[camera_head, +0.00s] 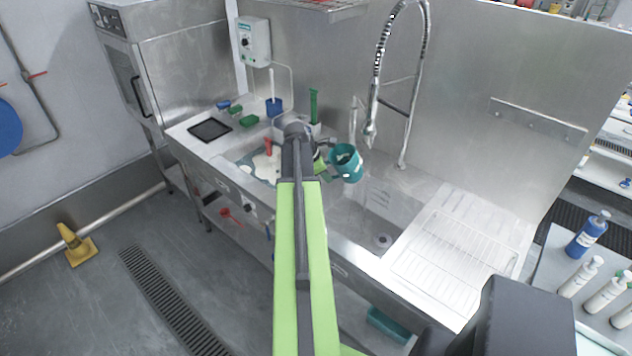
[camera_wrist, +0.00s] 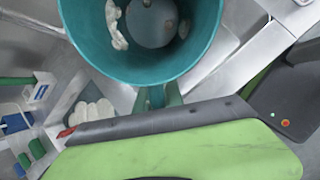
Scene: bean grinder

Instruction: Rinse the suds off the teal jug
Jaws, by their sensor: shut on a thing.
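The teal jug (camera_head: 347,176) is in the head view, held near the back of the sink, tilted with its mouth towards the camera. In the wrist view the jug (camera_wrist: 88,50) fills the top, and white suds (camera_wrist: 116,26) cling to its inner wall. My gripper (camera_head: 326,170) is shut on the jug's handle; in the wrist view the green fingertips (camera_wrist: 157,97) close around it. The spray head (camera_head: 369,134) of the coiled tap hangs just above and right of the jug, apart from it. I cannot tell whether water runs.
A left basin (camera_head: 236,155) holds white suds and a red-handled tool (camera_head: 268,146). The right basin (camera_head: 350,212) looks empty, with a drain (camera_head: 383,240). A wire rack (camera_head: 450,255) on the right drainboard is clear. A green-handled brush (camera_head: 313,105) stands behind my arm.

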